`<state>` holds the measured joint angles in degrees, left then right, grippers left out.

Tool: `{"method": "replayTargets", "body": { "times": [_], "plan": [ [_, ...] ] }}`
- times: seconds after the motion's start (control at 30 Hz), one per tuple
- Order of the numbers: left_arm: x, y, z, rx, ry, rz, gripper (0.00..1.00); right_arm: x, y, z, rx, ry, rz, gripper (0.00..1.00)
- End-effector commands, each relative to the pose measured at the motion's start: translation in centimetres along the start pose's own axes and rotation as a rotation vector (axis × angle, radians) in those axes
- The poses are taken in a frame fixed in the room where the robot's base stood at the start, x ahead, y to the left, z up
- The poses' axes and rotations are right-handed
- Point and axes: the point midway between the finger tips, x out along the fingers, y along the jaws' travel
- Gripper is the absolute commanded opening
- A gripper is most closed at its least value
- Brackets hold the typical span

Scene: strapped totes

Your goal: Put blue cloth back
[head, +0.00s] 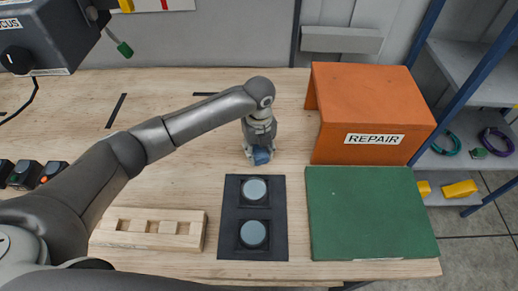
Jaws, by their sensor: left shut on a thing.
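My left arm reaches in from the left, and its left gripper (259,154) points down over the wooden table, behind the black pad. The gripper is shut on the blue cloth (262,157), a small dark blue piece showing at the fingertips. Most of the cloth is hidden by the fingers, and I cannot tell whether it touches the table. My right gripper is not in view.
A black pad (253,202) with two grey-blue discs lies in front. An orange REPAIR box (365,105) and a green mat (370,213) are at the right. A slotted wooden block (190,232) lies front left. The back left tabletop has free room.

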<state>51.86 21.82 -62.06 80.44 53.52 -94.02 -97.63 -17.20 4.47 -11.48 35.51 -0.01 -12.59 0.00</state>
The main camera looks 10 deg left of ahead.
Motion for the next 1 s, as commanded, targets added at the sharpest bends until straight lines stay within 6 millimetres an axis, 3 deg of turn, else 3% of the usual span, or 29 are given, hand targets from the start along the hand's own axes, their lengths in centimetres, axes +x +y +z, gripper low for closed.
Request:
{"method": "replayTargets", "body": {
  "times": [0.17,0.2,0.33,0.73,0.87,1.0],
  "plan": [
    [0.4,0.0,0.0,-0.001,0.0,0.0,0.16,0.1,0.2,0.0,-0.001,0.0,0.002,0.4],
    [0.3,0.0,0.0,-0.001,0.0,0.0,0.43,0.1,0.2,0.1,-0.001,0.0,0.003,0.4],
    [0.3,0.0,0.0,-0.001,0.0,0.0,0.6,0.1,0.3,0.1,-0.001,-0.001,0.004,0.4],
    [-0.3,-0.1,0.1,0.0,-0.001,-0.003,0.6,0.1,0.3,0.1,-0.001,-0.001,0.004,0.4],
    [-2.1,-0.1,0.1,0.0,-0.003,-0.006,0.6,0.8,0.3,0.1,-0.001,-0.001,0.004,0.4],
    [-5.2,-0.1,0.1,0.0,-0.004,-0.006,0.6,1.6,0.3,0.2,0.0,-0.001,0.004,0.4]
  ]
}}
